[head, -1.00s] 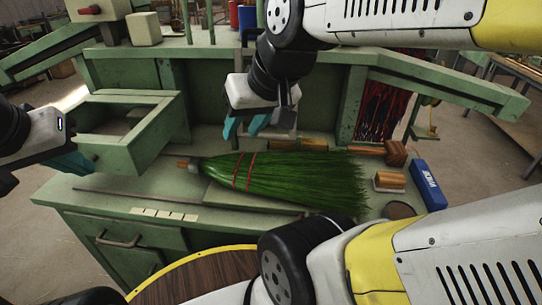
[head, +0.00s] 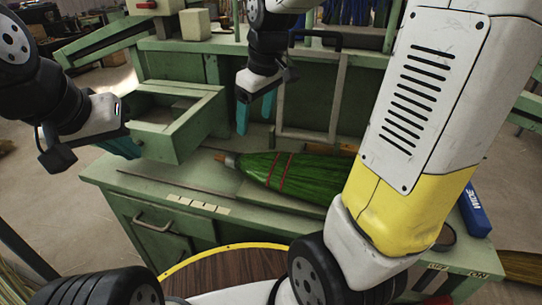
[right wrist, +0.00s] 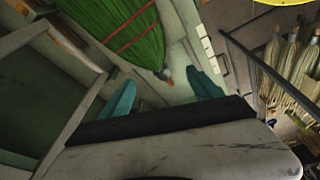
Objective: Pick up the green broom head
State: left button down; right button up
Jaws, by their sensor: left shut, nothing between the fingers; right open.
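The green broom head (head: 300,175) lies on the workbench in the head view, its bristles fanning right and two red bands near its narrow left end. My right arm hides much of its bristle end. The banded part also shows in the right wrist view (right wrist: 118,28). My right gripper (head: 255,115) is open and empty, fingers pointing down, above and behind the broom's narrow end. In the right wrist view the narrow end lies ahead, between the fingers' directions (right wrist: 163,88). My left gripper (head: 124,147) is shut and empty, left of the broom by the drawer.
An open green drawer (head: 180,135) juts out at the bench's left. A blue box (head: 474,212) lies on the right of the bench. A yellow-rimmed round wooden surface (head: 225,272) is in front. A pale upright frame (head: 310,132) stands behind the broom.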

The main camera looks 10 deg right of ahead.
aim_at(237, 154)
jog(key=w+a+f+n, duration=0.1)
jog(key=w+f, duration=0.1)
jog(key=f, duration=0.1)
jog(key=w+a+f+n+g+h, duration=0.1)
jog(key=w+a+f+n, duration=0.1)
jog(key=w+f, duration=0.1)
jog(key=w+a+f+n+g, duration=0.1)
jog(key=w+f+n, duration=0.1)
jog(key=w+f, duration=0.1)
jog(key=shift+w+a+f, duration=0.1)
jog(key=shift+a+f, duration=0.15)
jog(key=shift+f, duration=0.3)
jog(key=f, duration=0.8)
jog(key=shift+w, duration=0.4)
grip_shut()
